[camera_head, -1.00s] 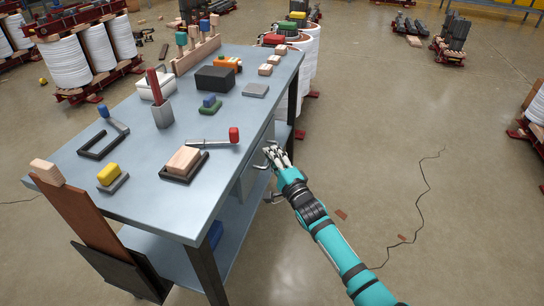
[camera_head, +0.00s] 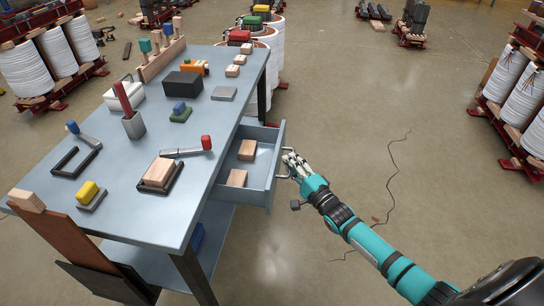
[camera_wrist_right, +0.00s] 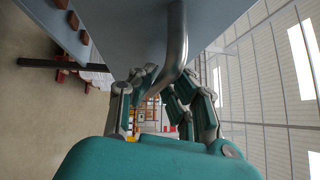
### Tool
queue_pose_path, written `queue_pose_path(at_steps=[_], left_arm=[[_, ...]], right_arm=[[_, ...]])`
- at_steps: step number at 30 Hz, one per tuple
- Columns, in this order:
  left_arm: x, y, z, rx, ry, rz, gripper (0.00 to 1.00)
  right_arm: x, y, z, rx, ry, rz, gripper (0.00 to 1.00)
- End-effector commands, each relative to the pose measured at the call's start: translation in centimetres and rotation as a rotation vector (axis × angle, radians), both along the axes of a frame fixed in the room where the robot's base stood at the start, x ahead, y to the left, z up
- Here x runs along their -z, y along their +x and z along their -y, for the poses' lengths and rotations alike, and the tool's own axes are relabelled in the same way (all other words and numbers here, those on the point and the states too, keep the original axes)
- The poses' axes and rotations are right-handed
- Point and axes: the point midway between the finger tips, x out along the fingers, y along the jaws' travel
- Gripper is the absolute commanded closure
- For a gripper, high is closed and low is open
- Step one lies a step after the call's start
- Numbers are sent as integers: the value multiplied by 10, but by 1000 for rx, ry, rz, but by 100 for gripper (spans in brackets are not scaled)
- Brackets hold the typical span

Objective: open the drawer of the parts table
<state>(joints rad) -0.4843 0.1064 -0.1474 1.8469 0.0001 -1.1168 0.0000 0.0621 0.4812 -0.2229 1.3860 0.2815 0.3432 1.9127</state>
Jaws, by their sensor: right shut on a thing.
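The parts table (camera_head: 226,113) has a grey-blue top, and its drawer (camera_head: 262,190) stands pulled out from the right side. Two wooden blocks (camera_head: 247,150) (camera_head: 237,178) lie inside the drawer. My right gripper (camera_head: 291,164) is at the drawer's outer front and is shut on the drawer handle. In the right wrist view the metal handle (camera_wrist_right: 177,40) runs down between the fingers (camera_wrist_right: 160,95). The fingers hide part of the handle. My left gripper is in neither view.
A brown board (camera_head: 70,240) leans at the near left corner. White coils (camera_head: 268,65) stand behind the table. Open floor (camera_head: 350,110) lies to the right.

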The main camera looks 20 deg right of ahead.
Motion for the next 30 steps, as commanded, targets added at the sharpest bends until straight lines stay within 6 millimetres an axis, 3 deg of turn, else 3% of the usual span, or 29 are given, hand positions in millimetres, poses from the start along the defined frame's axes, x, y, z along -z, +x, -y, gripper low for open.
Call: queue_pose_path(at_steps=[9,24,25,30], left_arm=[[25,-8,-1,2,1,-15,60],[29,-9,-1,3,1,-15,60],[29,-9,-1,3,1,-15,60],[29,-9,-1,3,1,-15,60]], right_arm=[[6,-25,33,-1,1,-14,100],[8,-29,38,-2,3,-17,100],[8,-29,37,-2,3,-17,89],[6,-28,38,-2,2,-12,67]])
